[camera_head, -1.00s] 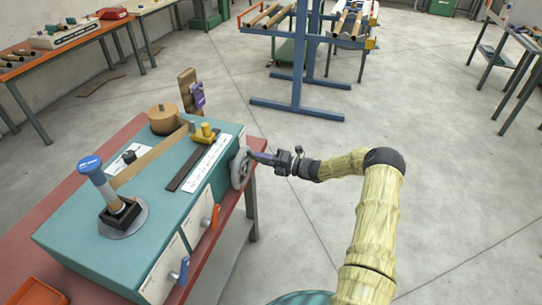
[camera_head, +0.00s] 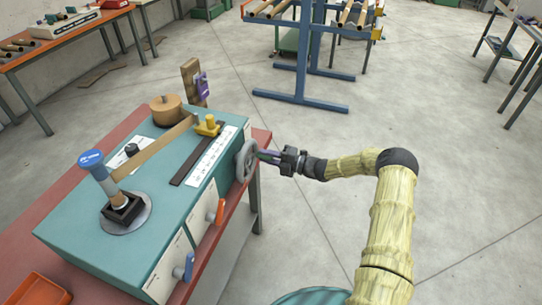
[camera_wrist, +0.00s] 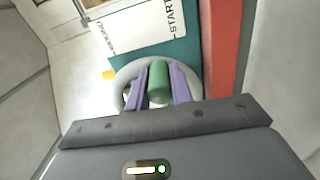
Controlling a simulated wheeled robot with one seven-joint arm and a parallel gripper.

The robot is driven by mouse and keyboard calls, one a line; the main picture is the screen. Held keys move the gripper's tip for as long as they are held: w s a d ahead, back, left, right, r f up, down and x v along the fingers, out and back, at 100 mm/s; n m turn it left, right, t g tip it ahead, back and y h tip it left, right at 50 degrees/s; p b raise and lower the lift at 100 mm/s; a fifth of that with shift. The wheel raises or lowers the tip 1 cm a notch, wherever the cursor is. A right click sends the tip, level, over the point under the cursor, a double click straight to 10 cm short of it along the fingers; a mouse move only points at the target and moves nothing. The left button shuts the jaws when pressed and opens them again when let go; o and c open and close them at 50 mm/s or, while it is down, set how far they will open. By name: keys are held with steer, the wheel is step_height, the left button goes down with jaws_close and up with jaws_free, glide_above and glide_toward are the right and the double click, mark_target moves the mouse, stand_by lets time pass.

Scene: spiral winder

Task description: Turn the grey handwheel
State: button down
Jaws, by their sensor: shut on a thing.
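The grey handwheel (camera_head: 246,161) is mounted on the right side of the teal winder (camera_head: 75,227). In the wrist view its pale rim (camera_wrist: 127,76) shows around a green handle (camera_wrist: 158,82). My gripper (camera_head: 264,156) reaches the wheel from the right. In the wrist view, my gripper's two purple fingers (camera_wrist: 160,88) stand on either side of the green handle and are shut on it. Part of the wheel is hidden behind the fingers and the gripper body.
The winder stands on a red-topped bench (camera_head: 222,240). An orange-handled lever (camera_head: 220,212) and a blue-handled lever (camera_head: 188,266) stick out of its front. A blue rack (camera_head: 300,70) stands behind. The floor to the right is open.

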steer(key=shift+d, duration=0.1)
steer(key=c, duration=1.2)
jaws_free()
steer(key=shift+c, duration=0.2)
steer(key=b+v, duration=0.2)
steer(key=v, duration=1.5)
steer(key=shift+d+b, duration=0.15)
steer(key=shift+b, duration=0.15)
